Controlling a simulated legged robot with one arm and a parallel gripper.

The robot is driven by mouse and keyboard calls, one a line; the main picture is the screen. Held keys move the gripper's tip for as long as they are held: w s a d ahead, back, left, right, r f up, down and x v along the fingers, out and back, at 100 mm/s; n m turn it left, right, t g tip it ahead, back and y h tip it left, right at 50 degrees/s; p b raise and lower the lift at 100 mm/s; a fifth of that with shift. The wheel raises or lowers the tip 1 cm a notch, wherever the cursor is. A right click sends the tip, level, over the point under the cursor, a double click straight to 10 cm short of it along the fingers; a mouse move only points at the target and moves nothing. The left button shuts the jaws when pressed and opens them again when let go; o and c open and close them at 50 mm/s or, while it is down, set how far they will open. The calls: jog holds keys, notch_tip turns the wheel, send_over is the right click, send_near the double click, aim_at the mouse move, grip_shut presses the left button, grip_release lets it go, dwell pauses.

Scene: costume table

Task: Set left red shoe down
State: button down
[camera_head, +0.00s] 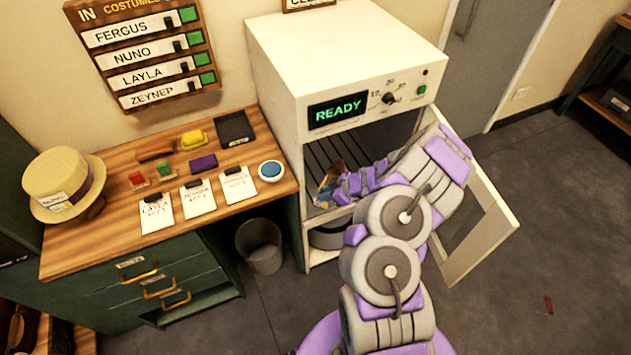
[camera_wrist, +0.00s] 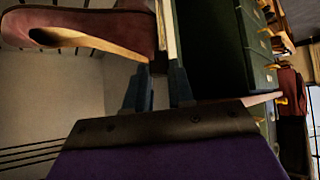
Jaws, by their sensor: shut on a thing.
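The red shoe (camera_wrist: 85,28), dark red with a tan inside, fills the top left of the wrist view. My gripper (camera_wrist: 158,82) is shut on one end of it, and the rest of the shoe sticks out to the left. In the head view my gripper (camera_head: 334,188) is at the open front of the white cabinet (camera_head: 345,55), above its slatted rack (camera_head: 335,148). Only a small reddish-brown part of the shoe shows there. Whether the shoe touches the rack cannot be told.
The cabinet's display reads READY, and its door (camera_head: 485,230) stands open to the right of my arm. A wooden-topped counter (camera_head: 100,235) with a straw hat (camera_head: 65,180), cards and small coloured items is at left. A bin (camera_head: 262,248) stands on the floor between them.

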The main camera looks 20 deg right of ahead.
jog(key=w+a, duration=0.1)
jog(key=w, duration=1)
notch_tip(320, 180, down, 7)
jog(key=b, duration=0.2)
jog(key=shift+w, duration=0.15)
jog(key=c, duration=1)
grip_release()
jog(key=shift+a, duration=0.1)
jog(key=shift+o, duration=0.2)
jog(key=p+v, duration=0.1)
jog(key=v, duration=1.1)
jog(key=shift+p, duration=0.4)
